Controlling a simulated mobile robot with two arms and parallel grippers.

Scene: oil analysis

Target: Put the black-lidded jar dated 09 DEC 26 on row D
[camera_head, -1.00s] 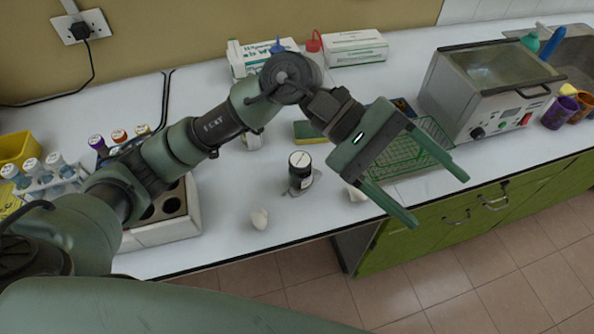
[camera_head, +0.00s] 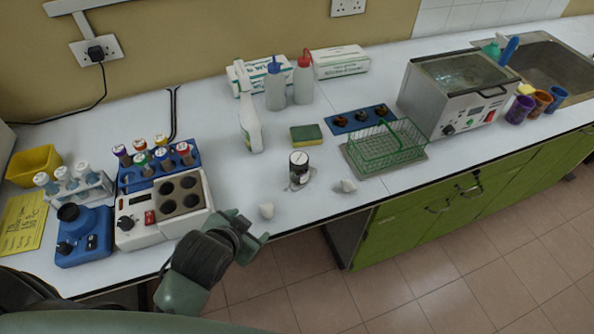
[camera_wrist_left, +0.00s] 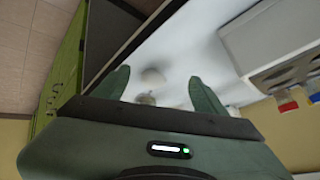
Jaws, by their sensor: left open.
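A small dark jar (camera_head: 299,170) with a pale round label on its top stands near the middle of the white bench. Its date is too small to read. I cannot make out any row marked D. My left gripper (camera_head: 251,229) is at the bench's front edge, left of and nearer than the jar, apart from it. In the left wrist view the two fingers (camera_wrist_left: 161,88) are spread with nothing held between them; a blurred pale lump (camera_wrist_left: 152,75) shows beyond. My right gripper is in neither view.
A white block with dark wells (camera_head: 135,238) and a rack of coloured-cap tubes (camera_head: 130,180) stand left.

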